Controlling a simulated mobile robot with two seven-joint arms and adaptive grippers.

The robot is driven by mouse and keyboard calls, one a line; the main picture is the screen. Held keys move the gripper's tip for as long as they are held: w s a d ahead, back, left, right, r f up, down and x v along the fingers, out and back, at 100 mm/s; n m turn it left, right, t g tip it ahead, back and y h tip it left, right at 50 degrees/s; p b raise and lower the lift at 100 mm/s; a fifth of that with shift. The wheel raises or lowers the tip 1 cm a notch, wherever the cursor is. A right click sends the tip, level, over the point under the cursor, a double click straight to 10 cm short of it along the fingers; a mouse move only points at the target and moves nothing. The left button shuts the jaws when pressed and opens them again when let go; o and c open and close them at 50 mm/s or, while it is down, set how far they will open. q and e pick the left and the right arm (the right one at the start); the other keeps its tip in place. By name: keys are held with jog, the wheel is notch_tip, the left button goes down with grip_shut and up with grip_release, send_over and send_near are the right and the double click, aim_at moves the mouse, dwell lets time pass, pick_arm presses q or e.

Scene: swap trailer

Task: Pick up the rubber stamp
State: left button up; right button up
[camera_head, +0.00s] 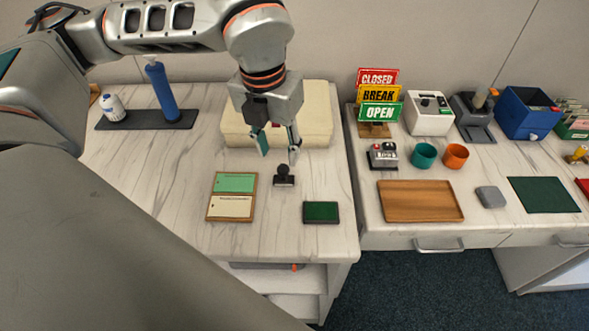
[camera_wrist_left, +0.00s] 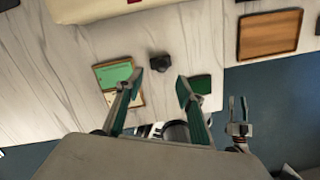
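The rubber stamp (camera_head: 284,176) is small and black with a round knob. It stands on the white marbled counter between a green-and-cream card board (camera_head: 232,196) and a dark green ink pad (camera_head: 321,212). My left gripper (camera_head: 278,153) is open and empty, above and behind the stamp. In the left wrist view the stamp (camera_wrist_left: 159,62) shows beyond the gap between my left fingertips (camera_wrist_left: 159,88), not touched. My right gripper (camera_wrist_left: 238,106) shows in the left wrist view with its two fingers apart and nothing between them; it is not in the head view.
A cream cushion-like block (camera_head: 316,112) lies behind my left gripper. A blue bottle (camera_head: 161,92) stands on a dark mat at the left. On the right counter are a wooden tray (camera_head: 420,201), two cups and stacked signs (camera_head: 379,96). Counter around the stamp is clear.

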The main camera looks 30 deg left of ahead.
aim_at(283, 167)
pick_arm(q)
jog(key=shift+w+a+f, duration=0.15)
jog(key=shift+a+f, duration=0.05)
jog(key=shift+f, duration=0.75)
jog(key=f, duration=0.2)
jog(key=w+f, duration=0.1)
jog(key=f, duration=0.2)
jog(key=shift+d+f, duration=0.2)
jog(key=shift+f, duration=0.15)
jog(key=shift+w, duration=0.1)
grip_shut()
